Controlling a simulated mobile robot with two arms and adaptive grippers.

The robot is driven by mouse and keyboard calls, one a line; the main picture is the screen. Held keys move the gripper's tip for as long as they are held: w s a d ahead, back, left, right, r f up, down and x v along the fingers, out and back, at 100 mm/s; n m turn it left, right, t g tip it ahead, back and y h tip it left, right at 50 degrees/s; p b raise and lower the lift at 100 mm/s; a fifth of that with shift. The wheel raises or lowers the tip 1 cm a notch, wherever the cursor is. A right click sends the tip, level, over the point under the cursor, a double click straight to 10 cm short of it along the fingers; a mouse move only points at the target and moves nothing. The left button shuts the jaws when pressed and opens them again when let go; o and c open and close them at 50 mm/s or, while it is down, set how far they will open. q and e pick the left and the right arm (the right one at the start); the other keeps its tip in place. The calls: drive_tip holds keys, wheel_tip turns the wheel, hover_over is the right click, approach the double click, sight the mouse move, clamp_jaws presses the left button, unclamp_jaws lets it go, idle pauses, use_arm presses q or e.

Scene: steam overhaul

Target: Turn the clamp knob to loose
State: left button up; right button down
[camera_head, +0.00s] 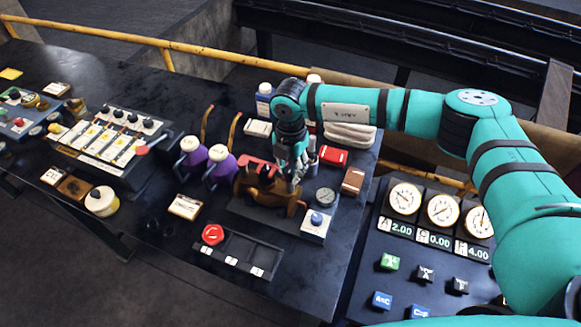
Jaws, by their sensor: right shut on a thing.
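My right gripper (293,182) reaches down from the turquoise arm onto the right part of a bronze-brown fixture (256,192) on the dark bench. Its fingers are shut on what I take to be the clamp knob. The fingers hide most of it, so its shape and turned position cannot be told. A dark part stands on the fixture just left of the fingers, with a red block (258,163) behind it. My left gripper is not in view.
A round gauge (325,196) and a box with a blue button (316,221) stand close right of the fixture. Two purple-and-white vessels (218,164) stand to its left. A red button (212,234) and black tray (245,247) lie in front.

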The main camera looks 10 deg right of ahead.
drive_tip(key=shift+f+n+b, duration=0.15)
drive_tip(key=shift+n+b, duration=0.35)
drive_tip(key=shift+b, duration=0.3)
drive_tip(key=n+b, duration=1.3)
drive_tip(key=b, duration=0.3)
drive_tip(key=n+b, duration=0.2)
drive_tip(key=shift+n, duration=0.4)
drive_tip(key=n+b, duration=0.2)
drive_tip(key=n, duration=0.2)
drive_tip(key=shift+b, duration=0.3)
drive_tip(key=n+b, duration=0.1)
drive_tip(key=n, duration=0.4)
drive_tip(key=n+b, duration=0.1)
drive_tip(key=n, duration=0.4)
drive_tip(key=shift+r, duration=0.2)
drive_tip(key=n, duration=0.5)
drive_tip(key=shift+b, duration=0.35)
